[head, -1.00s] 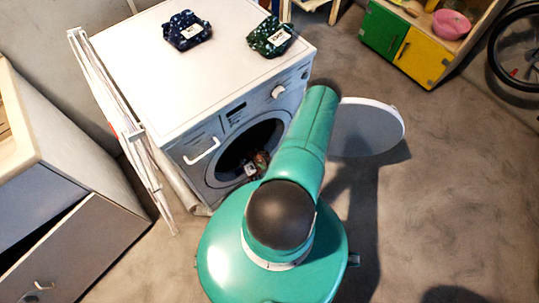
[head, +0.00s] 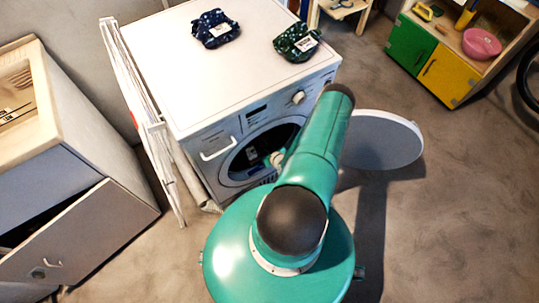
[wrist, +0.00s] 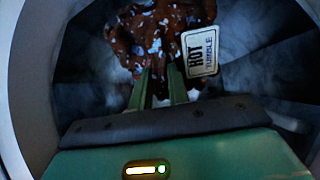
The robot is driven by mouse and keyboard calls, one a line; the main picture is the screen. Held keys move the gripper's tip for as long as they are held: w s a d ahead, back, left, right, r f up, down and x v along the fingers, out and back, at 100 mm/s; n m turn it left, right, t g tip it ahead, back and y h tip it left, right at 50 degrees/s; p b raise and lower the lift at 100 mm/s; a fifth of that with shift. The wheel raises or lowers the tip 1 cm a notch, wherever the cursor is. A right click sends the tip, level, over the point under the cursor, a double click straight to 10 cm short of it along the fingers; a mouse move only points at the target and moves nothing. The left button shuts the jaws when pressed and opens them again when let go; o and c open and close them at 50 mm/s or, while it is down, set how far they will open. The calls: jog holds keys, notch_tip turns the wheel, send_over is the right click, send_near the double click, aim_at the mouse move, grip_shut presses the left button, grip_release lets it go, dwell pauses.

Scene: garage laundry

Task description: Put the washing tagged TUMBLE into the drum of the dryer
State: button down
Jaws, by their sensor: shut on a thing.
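The white dryer (head: 215,80) stands with its round door (head: 385,140) swung open to the right. Its drum (head: 250,158) is dark inside. In the wrist view my gripper (wrist: 160,74) is inside the round opening, with the drum wall (wrist: 265,70) around it. Its two fingers are shut on a red-brown bundle of washing (wrist: 150,30) with pale spots. A tag (wrist: 200,52) on it reads HOT and TUMBLE. I cannot tell if the bundle touches the drum. In the head view my arm covers part of the opening and the bundle is hidden.
A dark blue bundle (head: 208,27) and a green bundle (head: 293,45), both tagged, lie on the dryer top. A folded white rack (head: 150,130) leans at its left. A cabinet with an open door (head: 80,235) stands at the left.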

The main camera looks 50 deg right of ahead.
aim_at(260, 142)
jog(key=w, duration=0.2)
jog(key=w+d, duration=0.1)
jog(key=w, duration=0.1)
jog(key=w+d+f, duration=0.1)
jog(key=w, duration=0.1)
jog(key=shift+w, duration=0.15)
jog(key=shift+w+d+f, duration=0.1)
jog(key=shift+w+f, duration=0.35)
jog(key=shift+f, duration=0.3)
jog(key=shift+w+d+f, duration=0.1)
jog(key=shift+w+f, duration=0.2)
jog(key=shift+f, duration=0.2)
jog(key=shift+w+d+f, duration=0.1)
jog(key=shift+w+f, duration=0.15)
jog(key=shift+f, duration=0.2)
jog(key=c, duration=1.3)
grip_release()
jog(key=shift+o, duration=0.2)
jog(key=shift+s, duration=0.1)
jog(key=v, duration=1.3)
jog(key=shift+s+r, duration=0.2)
jog(key=shift+s, duration=0.15)
